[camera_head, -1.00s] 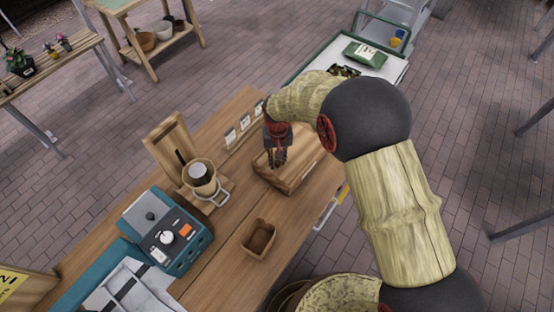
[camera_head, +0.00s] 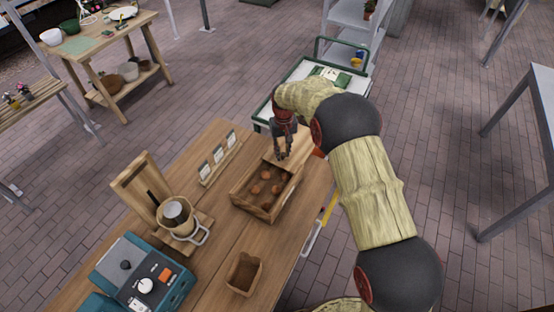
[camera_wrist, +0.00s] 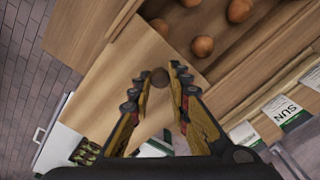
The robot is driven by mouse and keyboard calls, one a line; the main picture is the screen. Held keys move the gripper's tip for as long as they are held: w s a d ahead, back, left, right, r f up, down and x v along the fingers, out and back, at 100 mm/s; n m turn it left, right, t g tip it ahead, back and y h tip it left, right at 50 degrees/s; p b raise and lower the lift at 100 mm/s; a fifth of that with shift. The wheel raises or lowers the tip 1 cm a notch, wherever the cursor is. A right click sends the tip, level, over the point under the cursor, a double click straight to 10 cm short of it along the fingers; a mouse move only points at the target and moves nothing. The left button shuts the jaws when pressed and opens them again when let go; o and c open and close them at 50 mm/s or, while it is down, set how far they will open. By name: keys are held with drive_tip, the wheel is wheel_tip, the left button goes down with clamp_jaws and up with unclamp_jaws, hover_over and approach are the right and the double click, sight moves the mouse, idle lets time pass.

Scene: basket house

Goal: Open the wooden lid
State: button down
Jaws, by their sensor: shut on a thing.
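The wooden lid (camera_head: 298,150) is off most of the wooden box (camera_head: 238,200), at the box's far end in the head view. Several round brown things (camera_head: 265,189) show inside the uncovered box. My gripper (camera_head: 281,157) is over the lid. In the wrist view my gripper (camera_wrist: 159,80) is shut on a small round dark knob (camera_wrist: 159,76) on the lid (camera_wrist: 125,72). The box's open inside (camera_wrist: 205,20) shows at the upper right there. Whether the lid touches the box rim is hard to tell.
A wooden coffee stand with a cup (camera_head: 178,217), a teal machine (camera_head: 140,277) and a small wooden tray (camera_head: 245,272) stand on the table. Seed packets (camera_head: 218,155) stand left of the box. A green-edged cart (camera_head: 300,75) is beyond the table.

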drive_tip(key=shift+w, duration=0.25)
drive_tip(key=c, duration=1.8)
unclamp_jaws()
drive_tip(key=shift+o, duration=0.7)
wheel_tip(320, 180, up, 12)
